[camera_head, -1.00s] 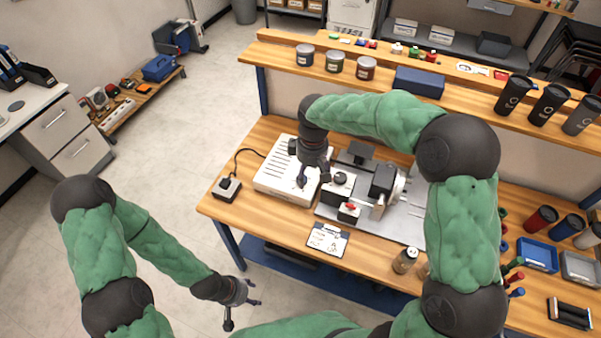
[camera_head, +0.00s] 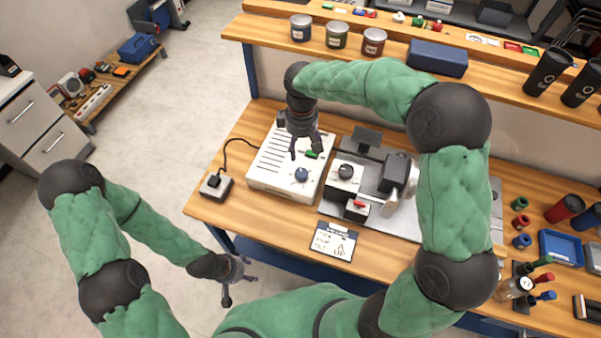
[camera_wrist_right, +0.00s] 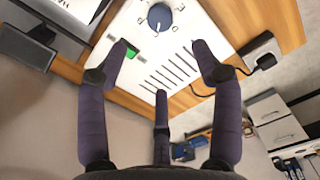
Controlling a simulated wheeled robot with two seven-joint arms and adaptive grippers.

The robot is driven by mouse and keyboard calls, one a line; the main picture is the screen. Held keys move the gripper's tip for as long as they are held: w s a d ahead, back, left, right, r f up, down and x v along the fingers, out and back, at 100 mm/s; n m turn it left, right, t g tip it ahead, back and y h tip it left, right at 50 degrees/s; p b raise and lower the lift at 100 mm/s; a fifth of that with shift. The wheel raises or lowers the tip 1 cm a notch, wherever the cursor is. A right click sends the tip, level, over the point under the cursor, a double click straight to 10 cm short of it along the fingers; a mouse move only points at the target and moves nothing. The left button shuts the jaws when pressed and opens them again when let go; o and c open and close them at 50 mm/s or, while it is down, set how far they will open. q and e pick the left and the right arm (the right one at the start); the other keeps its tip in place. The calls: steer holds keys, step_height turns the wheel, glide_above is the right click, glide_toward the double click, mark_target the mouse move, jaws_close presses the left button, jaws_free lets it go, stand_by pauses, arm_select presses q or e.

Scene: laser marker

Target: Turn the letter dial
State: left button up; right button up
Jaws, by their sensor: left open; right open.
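The letter dial is a blue knob (camera_head: 301,175) on the front part of the white box's top (camera_head: 262,176). In the right wrist view the dial (camera_wrist_right: 160,17) sits at the top edge, with letters printed around it. My right gripper (camera_head: 306,153) is above the back of the white box, behind the dial and apart from it. In the wrist view its fingers (camera_wrist_right: 161,62) are spread with nothing between them. A green switch (camera_wrist_right: 131,51) shows beside one fingertip. My left gripper (camera_head: 240,281) hangs open and empty off the table's front left.
A grey machine with a black knob (camera_head: 346,171) and a red button (camera_head: 359,204) stands right of the white box. A small cabled box (camera_head: 215,187) is on the left. A printed card (camera_head: 334,241) lies in front. Cans line the shelf (camera_head: 400,55) behind.

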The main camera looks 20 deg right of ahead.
mark_target(301, 173)
step_height(301, 173, down, 14)
steer(key=b, duration=0.5)
steer(key=shift+r, duration=0.15)
steer(key=c, duration=1.1)
